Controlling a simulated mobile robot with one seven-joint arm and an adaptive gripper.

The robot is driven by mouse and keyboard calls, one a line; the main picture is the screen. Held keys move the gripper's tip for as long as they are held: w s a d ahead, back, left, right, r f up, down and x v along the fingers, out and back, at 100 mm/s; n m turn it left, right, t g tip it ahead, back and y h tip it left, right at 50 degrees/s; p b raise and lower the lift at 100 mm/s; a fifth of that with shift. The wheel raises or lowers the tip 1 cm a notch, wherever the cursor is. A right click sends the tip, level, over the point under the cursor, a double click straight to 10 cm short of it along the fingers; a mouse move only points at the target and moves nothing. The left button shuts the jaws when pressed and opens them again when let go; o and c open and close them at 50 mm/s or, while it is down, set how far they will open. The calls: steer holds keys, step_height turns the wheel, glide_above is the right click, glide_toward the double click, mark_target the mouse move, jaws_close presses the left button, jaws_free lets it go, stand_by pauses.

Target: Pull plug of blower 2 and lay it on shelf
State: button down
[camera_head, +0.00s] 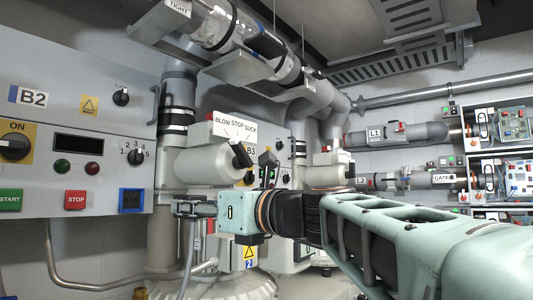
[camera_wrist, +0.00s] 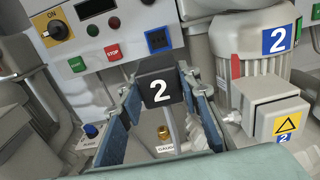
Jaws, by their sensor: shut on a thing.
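The plug of blower 2 is a black block with a white 2 (camera_wrist: 160,88), seen in the wrist view between my fingertips. My gripper (camera_wrist: 157,82) is shut on it, with one blue-padded finger on each side. In the head view my gripper (camera_head: 182,208) is in front of and just right of the B2 panel; I cannot make out the plug there. A blue socket (camera_wrist: 157,40) shows behind the plug in the wrist view, and also on the panel in the head view (camera_head: 131,200). Blower 2's grey motor (camera_wrist: 252,55) is at the right. I cannot pick out the shelf.
The B2 panel (camera_head: 75,185) has a knob and START and STOP buttons. A grey box (camera_wrist: 268,108) with a warning label is right of my gripper. A brass fitting (camera_wrist: 164,132) shows below the plug. Pipes and the B3 valve (camera_head: 205,165) crowd the space behind my gripper.

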steer(key=shift+s+a+r, duration=0.2)
steer(key=shift+s+r, duration=0.15)
steer(key=shift+s, duration=0.1)
steer(key=s+a, duration=0.8)
steer(key=s, duration=0.1)
steer(key=shift+s+r, duration=0.15)
steer(key=shift+s, duration=0.15)
stand_by(0.7)
steer(key=shift+a, duration=0.1)
steer(key=f+b, duration=1.2)
steer(key=f, duration=0.2)
steer(key=f+b, duration=1.3)
steer(key=shift+w+d+f, duration=0.2)
steer(key=shift+f, duration=0.2)
stand_by(1.1)
steer(key=shift+w+d, duration=0.1)
stand_by(0.3)
steer(key=shift+f+b, duration=0.35)
stand_by(0.6)
